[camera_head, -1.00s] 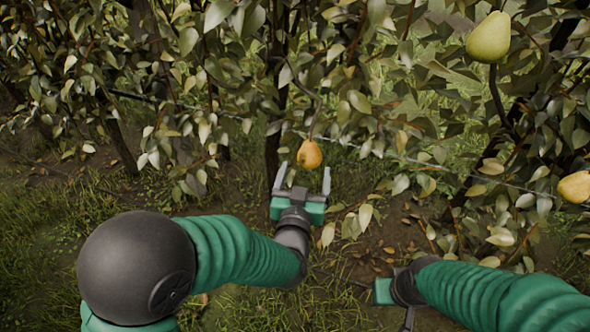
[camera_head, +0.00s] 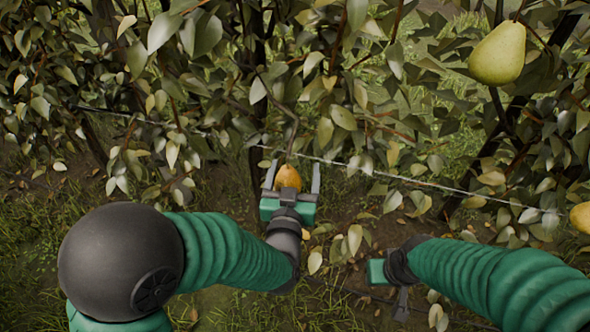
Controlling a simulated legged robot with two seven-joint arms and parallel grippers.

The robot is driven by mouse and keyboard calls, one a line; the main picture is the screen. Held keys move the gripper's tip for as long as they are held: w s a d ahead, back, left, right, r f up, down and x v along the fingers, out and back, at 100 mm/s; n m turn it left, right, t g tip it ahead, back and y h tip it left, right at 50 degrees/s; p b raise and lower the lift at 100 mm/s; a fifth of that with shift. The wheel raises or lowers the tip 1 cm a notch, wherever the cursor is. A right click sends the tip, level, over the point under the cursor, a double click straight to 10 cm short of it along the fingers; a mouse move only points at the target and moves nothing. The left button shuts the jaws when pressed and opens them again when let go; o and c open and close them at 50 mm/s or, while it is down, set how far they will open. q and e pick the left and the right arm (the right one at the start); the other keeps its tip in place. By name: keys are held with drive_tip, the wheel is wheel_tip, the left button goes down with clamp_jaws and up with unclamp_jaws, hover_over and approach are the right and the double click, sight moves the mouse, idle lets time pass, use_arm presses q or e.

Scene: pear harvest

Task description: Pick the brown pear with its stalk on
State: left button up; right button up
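The brown pear (camera_head: 288,178) is orange-brown and hangs on its stalk from a thin twig, left of the middle of the head view. My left gripper (camera_head: 292,177) is open, with one grey finger on each side of the pear. The pear's lower part is hidden behind the gripper's palm. I cannot tell whether the fingers touch it. My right gripper (camera_head: 388,276) is low in the middle, away from the fruit, and its fingers are not clear.
A large green-yellow pear (camera_head: 498,54) hangs at the upper right. Another yellow pear (camera_head: 581,217) shows at the right edge. A wire (camera_head: 400,178) runs across behind the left gripper. Leafy branches fill the upper part; grass and soil lie below.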

use_arm(q)
drive_tip(key=shift+w+a+f, duration=0.15)
drive_tip(key=shift+w+a, duration=0.05)
drive_tip(key=shift+a, duration=0.6)
drive_tip(key=c, duration=0.7)
drive_tip(key=shift+c, duration=1.2)
drive_tip(key=shift+s+d, duration=0.1)
drive_tip(key=shift+d, duration=0.2)
drive_tip(key=c, duration=0.4)
drive_tip(key=shift+d, duration=0.15)
drive_tip(key=shift+c, duration=0.2)
drive_tip(key=p, duration=0.1)
drive_tip(key=g+p, duration=0.1)
drive_tip(key=shift+s+a+p, duration=0.2)
drive_tip(key=shift+s+p, duration=0.1)
drive_tip(key=shift+s+d+p, duration=0.1)
drive_tip(key=shift+s+p, duration=0.1)
drive_tip(key=shift+p, duration=0.5)
drive_tip(key=shift+f+g, duration=0.1)
drive_tip(key=shift+g, duration=0.2)
use_arm(e)
drive_tip(key=r, duration=0.2)
drive_tip(key=a+r, duration=0.1)
drive_tip(key=r, duration=0.1)
drive_tip(key=shift+w, duration=0.1)
